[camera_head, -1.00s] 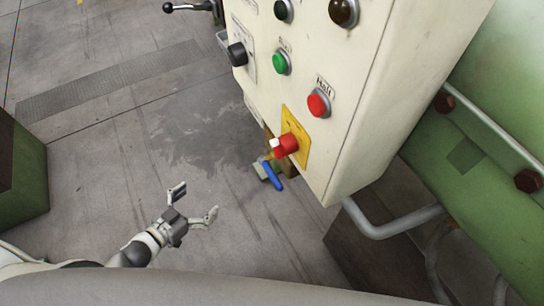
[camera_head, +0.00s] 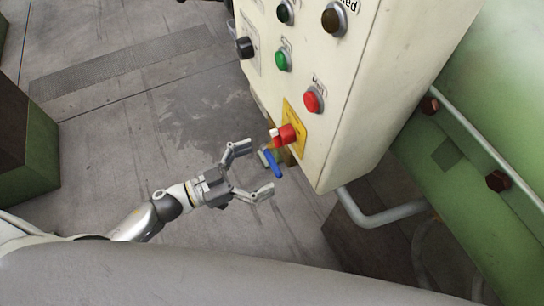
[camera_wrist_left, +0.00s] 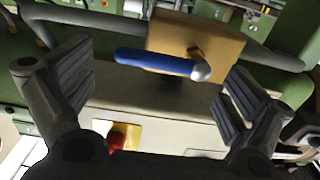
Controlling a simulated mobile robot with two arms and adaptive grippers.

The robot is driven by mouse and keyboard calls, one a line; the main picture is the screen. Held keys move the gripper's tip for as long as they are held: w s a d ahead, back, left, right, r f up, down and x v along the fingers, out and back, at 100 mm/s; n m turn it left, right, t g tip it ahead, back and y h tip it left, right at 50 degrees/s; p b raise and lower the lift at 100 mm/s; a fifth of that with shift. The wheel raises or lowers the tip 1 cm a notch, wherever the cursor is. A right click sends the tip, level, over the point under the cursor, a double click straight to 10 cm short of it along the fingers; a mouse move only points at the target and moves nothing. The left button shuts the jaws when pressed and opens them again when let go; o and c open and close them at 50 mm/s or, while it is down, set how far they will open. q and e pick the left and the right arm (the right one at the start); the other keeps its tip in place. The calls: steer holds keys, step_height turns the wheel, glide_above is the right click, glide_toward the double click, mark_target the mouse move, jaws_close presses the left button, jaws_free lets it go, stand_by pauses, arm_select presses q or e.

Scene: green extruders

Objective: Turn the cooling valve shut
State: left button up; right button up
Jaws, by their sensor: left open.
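The cooling valve's blue lever (camera_head: 273,164) sits below the red knob at the lower corner of the cream control panel. In the left wrist view the blue lever (camera_wrist_left: 152,62) lies crosswise, with a silver end at its right, in front of a tan block (camera_wrist_left: 215,45). My left gripper (camera_head: 262,168) is open, its two fingers spread just to the left of the lever. In the wrist view the lever appears between and beyond the fingertips, and I see no contact. My right gripper is not in view.
The cream control panel (camera_head: 345,130) carries a red button (camera_head: 312,102), a green button (camera_head: 283,60) and a red knob (camera_head: 287,134) on a yellow plate. A grey pipe handle (camera_head: 385,216) and green machine (camera_head: 500,120) stand right.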

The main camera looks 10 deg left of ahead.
mark_target(272, 159)
arm_select(q)
steer(key=shift+x, duration=1.7)
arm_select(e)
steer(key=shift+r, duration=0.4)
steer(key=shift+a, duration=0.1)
arm_select(q)
steer(key=shift+c, duration=0.7)
steer(key=c, duration=1.3)
steer(key=shift+p, duration=0.3)
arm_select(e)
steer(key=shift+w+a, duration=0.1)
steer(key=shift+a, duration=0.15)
arm_select(q)
steer(key=shift+w, duration=0.15)
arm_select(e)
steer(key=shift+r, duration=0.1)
